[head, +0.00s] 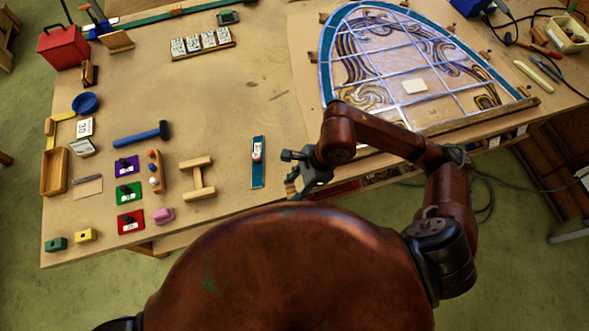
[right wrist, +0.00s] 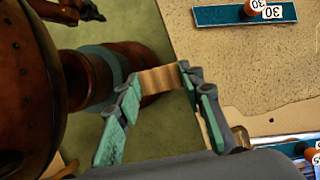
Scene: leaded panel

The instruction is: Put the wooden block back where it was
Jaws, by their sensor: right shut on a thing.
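The wooden block (right wrist: 158,79) is a small light-brown piece with visible grain. It sits between the two green-padded fingertips of my right gripper (right wrist: 156,88), which is shut on it. In the head view my right gripper (head: 294,176) is at the front edge of the workbench (head: 226,100), just right of a blue strip with a marked piece on it. The block (head: 291,187) shows there only as a small tan patch, partly hidden by the fingers. In the right wrist view green floor lies behind the block, with the bench edge to its right.
The blue strip (head: 258,174) lies close left of the gripper. A wooden H-shaped stand (head: 197,178) and a blue hammer-like tool (head: 142,135) are farther left. The leaded panel (head: 405,62) lies at the back right. The middle of the bench is bare.

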